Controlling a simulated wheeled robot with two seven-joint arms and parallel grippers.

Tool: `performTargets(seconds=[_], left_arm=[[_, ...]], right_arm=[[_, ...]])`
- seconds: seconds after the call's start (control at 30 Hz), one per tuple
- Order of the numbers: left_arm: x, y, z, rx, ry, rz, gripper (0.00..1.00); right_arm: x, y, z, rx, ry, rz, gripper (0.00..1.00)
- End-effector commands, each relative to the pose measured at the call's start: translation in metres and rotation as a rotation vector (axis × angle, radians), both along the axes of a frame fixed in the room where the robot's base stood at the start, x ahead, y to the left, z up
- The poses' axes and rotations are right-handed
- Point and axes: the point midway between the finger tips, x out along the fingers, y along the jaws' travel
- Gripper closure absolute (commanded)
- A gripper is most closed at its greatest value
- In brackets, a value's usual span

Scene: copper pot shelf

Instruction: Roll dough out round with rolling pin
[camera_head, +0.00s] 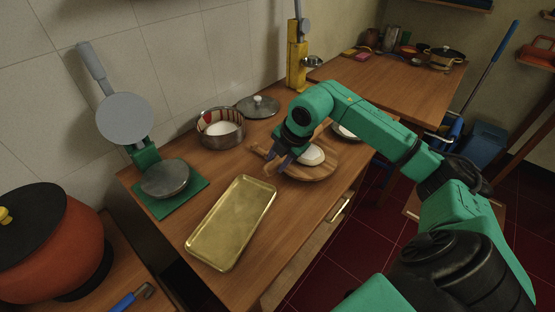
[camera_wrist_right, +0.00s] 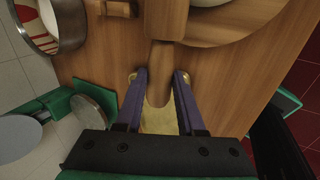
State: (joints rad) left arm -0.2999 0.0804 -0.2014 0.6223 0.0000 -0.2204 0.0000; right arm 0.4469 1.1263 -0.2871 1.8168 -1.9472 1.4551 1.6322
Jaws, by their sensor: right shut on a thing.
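A pale, round piece of dough (camera_head: 311,156) lies on a round wooden board (camera_head: 322,174) near the right end of the counter. Its edge also shows at the top of the right wrist view (camera_wrist_right: 207,2). My right gripper (camera_wrist_right: 160,78) is shut on a handle of the wooden rolling pin (camera_wrist_right: 166,22). The pin's thicker barrel extends beyond the fingertips, over the board's side. In the head view, my right gripper (camera_head: 279,163) is at the board's left side and my arm hides part of the board. My left gripper is not in view.
A brass tray (camera_head: 232,222) lies left of the board. A tortilla press (camera_head: 165,179) stands open at left. A white plate (camera_head: 344,132) is partly behind my arm.

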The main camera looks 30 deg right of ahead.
Motion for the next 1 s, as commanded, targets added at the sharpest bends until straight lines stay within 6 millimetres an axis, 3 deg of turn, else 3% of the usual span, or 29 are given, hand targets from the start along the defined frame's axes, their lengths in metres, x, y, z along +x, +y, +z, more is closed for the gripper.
performTargets(seconds=[1.0], left_arm=[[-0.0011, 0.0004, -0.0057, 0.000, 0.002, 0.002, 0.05]], right_arm=[[-0.0005, 0.0006, -0.0062, 0.002, 0.003, 0.000, 1.00]])
